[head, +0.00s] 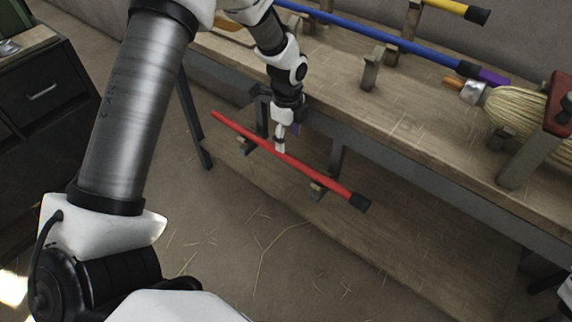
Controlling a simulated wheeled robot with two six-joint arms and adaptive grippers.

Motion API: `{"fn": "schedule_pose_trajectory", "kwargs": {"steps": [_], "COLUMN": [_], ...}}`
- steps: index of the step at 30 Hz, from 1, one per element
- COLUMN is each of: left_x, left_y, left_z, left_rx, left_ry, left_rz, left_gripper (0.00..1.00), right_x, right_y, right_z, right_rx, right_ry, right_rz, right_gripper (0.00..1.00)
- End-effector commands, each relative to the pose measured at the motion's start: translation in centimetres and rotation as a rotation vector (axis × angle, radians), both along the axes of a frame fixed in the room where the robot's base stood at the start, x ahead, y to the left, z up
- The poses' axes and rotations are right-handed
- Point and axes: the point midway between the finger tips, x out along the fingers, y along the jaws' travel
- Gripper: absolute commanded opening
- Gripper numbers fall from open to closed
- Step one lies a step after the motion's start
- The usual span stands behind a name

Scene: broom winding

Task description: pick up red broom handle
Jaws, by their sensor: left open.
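The red broom handle (318,174) is a long red stick with a black cap at its lower right end. It lies slanted across small supports in front of the workbench, below its top. My left gripper (281,148) points down at the middle of the red handle. It is open, with its fingertips at or just above the handle; I cannot tell whether they touch it. My right gripper is not clearly in view.
The wooden workbench (440,115) holds a blue handle (375,42), a yellow handle (440,6) and a straw broom head (515,108). A wooden post (371,70) stands on it. A dark drawer cabinet (45,95) is at the left. Straw litters the open floor (255,245).

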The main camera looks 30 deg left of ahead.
Motion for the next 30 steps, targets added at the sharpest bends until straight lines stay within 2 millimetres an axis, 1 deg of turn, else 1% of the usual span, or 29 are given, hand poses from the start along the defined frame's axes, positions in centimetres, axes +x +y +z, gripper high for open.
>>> {"fn": "schedule_pose_trajectory", "kwargs": {"steps": [1,3,8,11,13,16,18,23,24,26,27,28,29,30], "left_x": [0.5,0.6,0.4,0.2,0.0,-0.1,0.0,0.0,0.0,0.0,0.0,0.0,0.0,0.0], "left_y": [0.5,0.8,0.7,0.7,0.6,0.6,0.6,0.6,0.6,0.6,0.6,0.6,0.6,0.6], "left_z": [-0.2,-0.3,-2.1,-3.5,-5.0,-6.6,-7.0,-6.9,-6.9,-6.9,-6.9,-6.9,-6.9,-6.9], "left_rx": [0.006,0.011,0.011,0.011,0.011,0.011,0.011,0.011,0.011,0.01,0.01,0.01,0.01,0.01], "left_ry": [-0.001,0.005,0.009,0.008,0.01,0.009,0.007,0.006,0.006,0.007,0.007,0.007,0.007,0.007], "left_rz": [-0.039,-0.07,-0.074,-0.073,-0.073,-0.072,-0.072,-0.071,-0.071,-0.071,-0.071,-0.071,-0.071,-0.071], "left_gripper": [0.61,0.61,0.61,0.61,0.61,0.61,0.61,0.61,0.54,0.33,0.19,0.08,0.0,0.0], "right_x": [0.0,0.0,0.0,0.0,0.0,0.0,0.0,0.0,0.0,0.0,0.0,0.0,0.0,0.0], "right_y": [0.0,0.0,0.0,0.0,0.0,0.0,0.0,0.0,0.0,0.0,0.0,0.0,0.0,0.0], "right_z": [-1.1,-1.2,-1.2,-1.6,-2.0,-2.3,-2.3,-2.3,-2.3,-2.3,-2.3,-2.3,-2.3,-2.3], "right_rx": [0.0,0.0,0.0,0.0,0.0,0.0,0.0,0.0,0.0,0.0,0.0,0.0,0.0,0.0], "right_ry": [-0.001,-0.001,-0.001,-0.001,-0.001,-0.001,-0.001,-0.001,-0.001,0.0,0.0,0.0,0.0,0.0], "right_rz": [0.0,0.0,0.0,0.0,0.0,0.0,0.0,0.0,0.0,0.0,0.0,0.001,0.001,0.001], "right_gripper": [0.0,0.0,0.0,0.0,0.0,0.0,0.0,0.0,0.0,0.0,0.0,0.0,0.0,0.0]}}
